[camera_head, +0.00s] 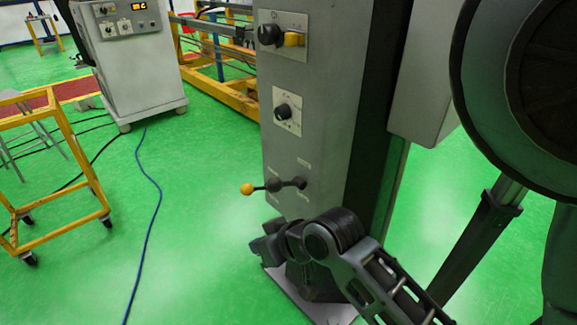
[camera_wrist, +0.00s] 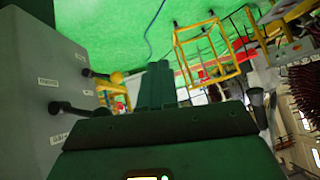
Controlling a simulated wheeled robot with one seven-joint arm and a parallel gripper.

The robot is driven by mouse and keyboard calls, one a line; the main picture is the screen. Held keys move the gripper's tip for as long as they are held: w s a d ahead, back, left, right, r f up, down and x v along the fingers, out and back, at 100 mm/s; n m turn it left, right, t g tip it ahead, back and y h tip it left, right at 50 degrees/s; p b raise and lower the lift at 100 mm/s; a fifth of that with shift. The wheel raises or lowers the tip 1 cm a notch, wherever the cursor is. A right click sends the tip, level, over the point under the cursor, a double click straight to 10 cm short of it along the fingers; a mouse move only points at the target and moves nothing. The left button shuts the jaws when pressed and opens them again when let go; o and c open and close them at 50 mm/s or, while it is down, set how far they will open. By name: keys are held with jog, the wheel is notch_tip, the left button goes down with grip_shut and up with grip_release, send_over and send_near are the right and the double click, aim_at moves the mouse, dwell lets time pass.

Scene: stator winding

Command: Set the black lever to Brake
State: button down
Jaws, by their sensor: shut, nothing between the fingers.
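The black lever (camera_head: 287,183) sticks out from the lower front of the grey column, with a dark round end. A yellow-knobbed lever (camera_head: 247,188) lies close to it, and the two overlap in the head view. In the wrist view the black lever (camera_wrist: 78,109) and the yellow knob (camera_wrist: 117,77) show apart, left of my fingers. Small labels sit by the levers, too blurred to read surely. My gripper (camera_head: 262,243) is just below the levers in the head view; its fingers (camera_wrist: 156,85) are together and empty. I see no contact with the black lever.
The grey column (camera_head: 277,140) carries a round knob (camera_head: 283,111) and an upper switch plate (camera_head: 283,38) above the levers. A yellow-framed cart (camera_head: 60,140) and a grey cabinet (camera_head: 135,70) stand at left. A blue cable (camera_head: 150,215) crosses the clear green floor.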

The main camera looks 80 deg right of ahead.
jog(key=s+d+r+m+g+y+p, duration=0.1)
jog(key=s+d+r+p, duration=0.1)
jog(key=s+d+r, duration=0.2)
jog(key=s+d+r+m+g+y+p, duration=0.1)
jog(key=s+d+r, duration=0.3)
jog(key=d+r, duration=0.5)
jog(key=d+m+p, duration=0.1)
jog(key=d, duration=0.2)
jog(key=shift+r, duration=0.3)
send_over(286, 184)
jog(key=s+a, duration=0.1)
jog(key=a, duration=0.1)
notch_tip(286, 184, down, 9)
jog(key=shift+d+r, duration=0.15)
jog(key=shift+r, duration=0.05)
